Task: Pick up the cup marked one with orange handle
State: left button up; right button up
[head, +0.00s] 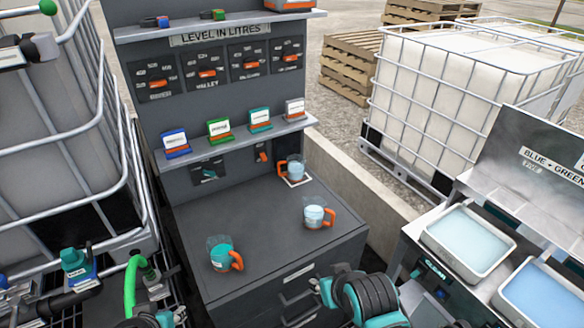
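Three clear cups with orange handles stand upright on the dark grey cabinet top (262,218). The front-left cup (220,254) has a teal lower part and its handle on the right. The middle-right cup (314,215) looks pale blue, handle also on the right. The back cup (296,171) stands on a small white square, handle on the left. Any number marks on the cups are too small to read. My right gripper (324,288) is at the cabinet's front edge, apart from the cups; its fingers are unclear. My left gripper (150,318) is mostly cut off at the bottom edge.
A panel labelled "LEVEL IN LITRES" (220,35) and a shelf with small coloured card stands (218,130) rise behind the cabinet. A caged tank and pipes are at left. Trays of bluish liquid (468,240) are at right. The cabinet top between the cups is clear.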

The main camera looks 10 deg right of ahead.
aim_at(297, 163)
jog(key=i+l, duration=0.1)
jog(key=l, duration=0.25)
jog(key=i+l+u, duration=0.1)
jog(key=l, duration=0.2)
jog(key=i+l, duration=0.1)
jog(key=l, duration=0.25)
jog(key=i+l, duration=0.2)
jog(key=l+u, duration=0.05)
